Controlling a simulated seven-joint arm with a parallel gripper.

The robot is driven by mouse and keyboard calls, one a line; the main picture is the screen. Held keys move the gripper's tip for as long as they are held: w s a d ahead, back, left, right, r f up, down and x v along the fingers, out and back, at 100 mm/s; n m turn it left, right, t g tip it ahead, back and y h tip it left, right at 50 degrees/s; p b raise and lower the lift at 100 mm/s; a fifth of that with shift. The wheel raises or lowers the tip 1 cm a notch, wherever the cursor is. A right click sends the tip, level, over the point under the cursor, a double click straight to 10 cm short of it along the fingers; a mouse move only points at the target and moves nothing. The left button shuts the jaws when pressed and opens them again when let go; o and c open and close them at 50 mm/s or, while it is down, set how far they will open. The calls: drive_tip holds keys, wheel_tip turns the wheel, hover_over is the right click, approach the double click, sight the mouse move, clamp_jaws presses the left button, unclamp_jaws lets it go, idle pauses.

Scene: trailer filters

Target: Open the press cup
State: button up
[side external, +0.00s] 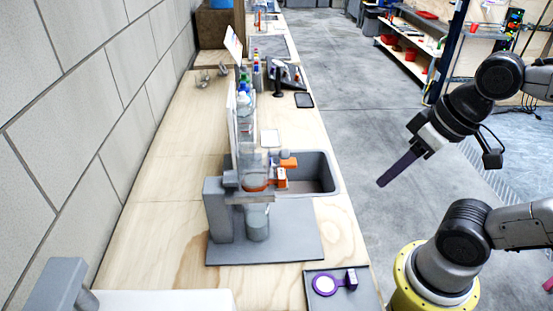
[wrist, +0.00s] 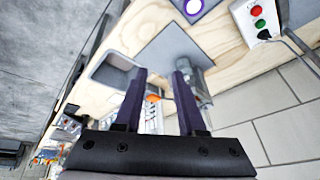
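The press (side external: 218,212) stands on a grey base plate (side external: 300,243) on the wooden bench. A grey cylinder (side external: 257,224) is below. In the wrist view an orange part (wrist: 153,98) shows between my fingers, farther off; the cup's closure cannot be made out. My gripper (side external: 382,184) is in the air right of the bench, well apart from the press. Its two dark purple fingers (wrist: 160,73) are spread, with nothing between them.
A grey basin (side external: 326,177) lies behind the press. A purple ring-shaped piece (side external: 325,284) rests on a dark plate at the front. A box with red and green buttons (wrist: 257,20) shows in the wrist view.

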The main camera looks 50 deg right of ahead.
drive_tip(key=shift+o, duration=0.9)
drive_tip(key=s+a+f+m+g+y, duration=0.2)
drive_tip(key=s+a+m+g+y, duration=0.1)
drive_tip(key=a+m+g+y, duration=0.1)
drive_tip(key=shift+a+f+m, duration=0.35)
drive_tip(key=shift+a+m, duration=0.25)
drive_tip(key=shift+a, duration=0.55)
drive_tip(key=m+t+y, duration=0.8)
drive_tip(key=m+t, duration=0.4)
drive_tip(key=m, duration=1.2)
approach(287, 150)
drive_tip(key=shift+f+x, duration=0.15)
drive_tip(key=shift+x, duration=1.55)
drive_tip(key=shift+f+x, duration=0.2)
drive_tip(key=shift+x, duration=1.5)
drive_tip(key=shift+f+x, duration=0.15)
drive_tip(key=shift+x, duration=1.5)
clamp_jaws()
